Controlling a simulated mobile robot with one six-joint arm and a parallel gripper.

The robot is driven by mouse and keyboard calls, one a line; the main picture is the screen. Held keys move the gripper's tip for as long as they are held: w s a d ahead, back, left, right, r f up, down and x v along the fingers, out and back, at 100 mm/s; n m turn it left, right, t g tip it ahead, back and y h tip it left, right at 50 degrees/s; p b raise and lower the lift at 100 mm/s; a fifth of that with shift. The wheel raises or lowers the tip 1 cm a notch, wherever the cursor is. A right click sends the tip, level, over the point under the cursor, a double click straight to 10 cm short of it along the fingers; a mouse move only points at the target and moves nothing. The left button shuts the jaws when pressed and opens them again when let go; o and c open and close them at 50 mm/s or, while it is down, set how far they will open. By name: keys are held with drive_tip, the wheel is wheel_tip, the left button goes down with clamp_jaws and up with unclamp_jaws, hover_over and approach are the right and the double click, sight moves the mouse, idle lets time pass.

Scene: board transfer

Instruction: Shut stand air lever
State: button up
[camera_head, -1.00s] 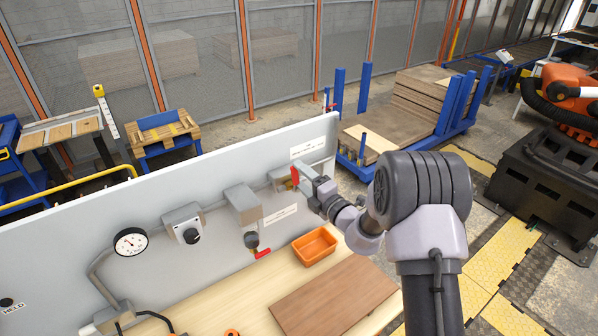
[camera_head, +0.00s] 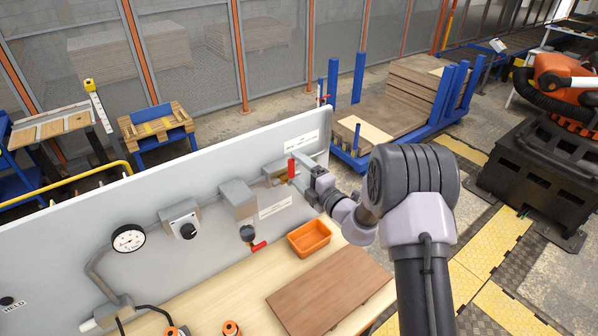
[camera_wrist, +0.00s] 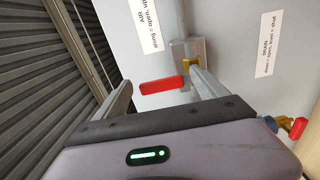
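The red air lever (camera_head: 291,168) is on a valve near the right end of the grey panel. My gripper (camera_wrist: 160,92) is open, one finger on each side of the lever. The right finger is close to the lever's base; I cannot tell whether it touches. In the head view my gripper (camera_head: 303,172) is at the panel, partly hidden by my arm.
A second red lever (camera_head: 258,246) sits lower left, by the DRAIN label (camera_wrist: 268,45). A gauge (camera_head: 128,238) and a knob box (camera_head: 182,219) are further left. An orange bin (camera_head: 309,238) and a brown board (camera_head: 331,290) lie on the bench below.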

drive_tip(key=b+v, duration=0.1)
drive_tip(key=v, duration=1.6)
drive_tip(key=shift+s+d+b, duration=0.2)
drive_tip(key=shift+b, duration=0.2)
